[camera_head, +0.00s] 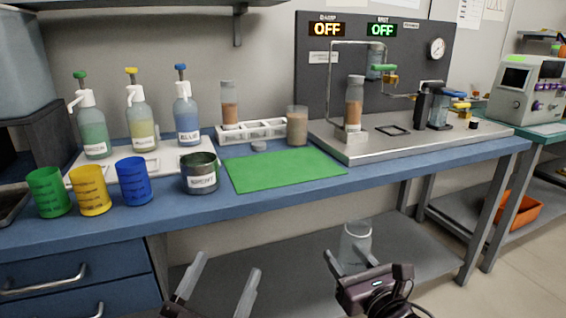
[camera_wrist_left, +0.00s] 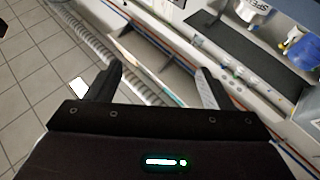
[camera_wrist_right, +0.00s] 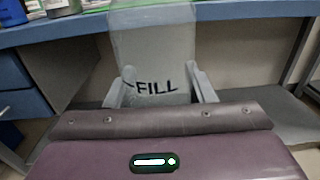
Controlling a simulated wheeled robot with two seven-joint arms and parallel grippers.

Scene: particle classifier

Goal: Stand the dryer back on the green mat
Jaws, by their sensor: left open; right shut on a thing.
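My right gripper (camera_head: 350,256) is shut on a clear, empty-looking vessel (camera_head: 357,238), which I take to be the dryer. It is held roughly upright in front of the bench, below the tabletop. In the right wrist view the vessel (camera_wrist_right: 150,45) stands between the fingers, with the word FILL facing me. Its lower end is hidden by the gripper. The green mat (camera_head: 282,170) lies flat and bare on the blue bench, up and to the left of the vessel. My left gripper (camera_head: 228,266) is open and empty, low in front of the bench.
A grey cup (camera_head: 200,180) stands at the mat's left edge. A white rack (camera_head: 250,132), a round lid (camera_head: 259,147) and a jar of brown material (camera_head: 297,128) are behind the mat. A metal rig (camera_head: 410,138) is to the right. The bench's front edge (camera_head: 400,172) lies between vessel and mat.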

